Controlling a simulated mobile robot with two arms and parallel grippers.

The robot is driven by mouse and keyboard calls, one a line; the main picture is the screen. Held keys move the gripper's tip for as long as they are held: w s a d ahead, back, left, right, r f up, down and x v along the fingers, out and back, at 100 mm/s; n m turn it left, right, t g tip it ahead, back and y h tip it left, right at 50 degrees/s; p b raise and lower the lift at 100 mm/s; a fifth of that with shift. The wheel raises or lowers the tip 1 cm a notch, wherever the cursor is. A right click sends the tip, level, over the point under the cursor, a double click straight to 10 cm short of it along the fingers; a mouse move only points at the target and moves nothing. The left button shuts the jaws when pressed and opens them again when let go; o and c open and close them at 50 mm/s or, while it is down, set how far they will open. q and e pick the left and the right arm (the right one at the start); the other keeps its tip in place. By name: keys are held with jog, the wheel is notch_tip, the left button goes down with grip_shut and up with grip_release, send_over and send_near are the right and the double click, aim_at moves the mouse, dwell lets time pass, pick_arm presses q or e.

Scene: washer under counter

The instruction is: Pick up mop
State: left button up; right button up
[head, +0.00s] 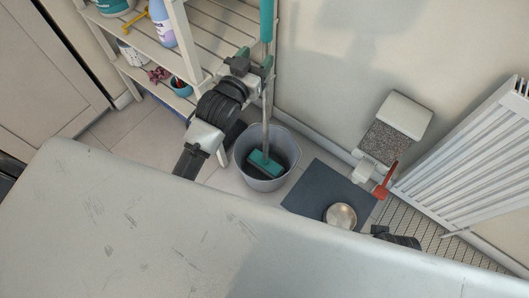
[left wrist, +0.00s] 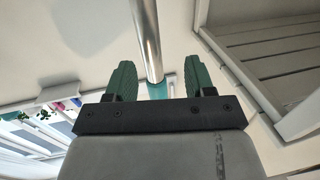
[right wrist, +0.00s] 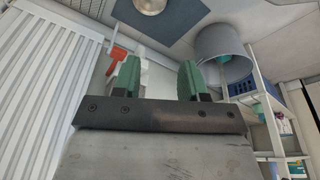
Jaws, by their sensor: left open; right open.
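The mop stands tilted in a grey bucket (head: 240,165), its teal head (head: 262,161) inside and its metal pole (head: 265,105) rising to a teal grip (head: 266,20). My left gripper (head: 257,61) is open at the upper pole, just below the grip. In the left wrist view the pole (left wrist: 147,40) and a teal section show between the two green fingers of the gripper (left wrist: 157,82), with gaps on both sides. My right gripper (right wrist: 160,80) is open and empty; in the head view only a dark part of that arm shows at the lower right.
A slatted shelf (head: 150,45) with bottles stands left of the bucket. Right of it are a dark mat (head: 305,190) with a metal bowl (head: 341,215), a litter box (head: 395,125), a red-handled thing (head: 386,182) and a white radiator (head: 470,150). A wall is close behind the mop.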

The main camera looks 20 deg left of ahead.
aim_at(269, 45)
pick_arm(q)
jog(key=w, duration=0.2)
jog(key=w+b, duration=0.1)
jog(key=w, duration=0.1)
jog(key=w+d, duration=0.1)
jog(key=shift+w+f, duration=0.2)
jog(key=shift+w, duration=0.2)
jog(key=shift+w+d, duration=0.15)
jog(key=shift+c, duration=0.8)
jog(key=c, duration=0.7)
jog(key=shift+r, duration=0.15)
grip_shut()
pick_arm(e)
jog(key=v, duration=0.4)
jog(key=shift+w+r, duration=0.2)
jog(key=shift+r, duration=0.25)
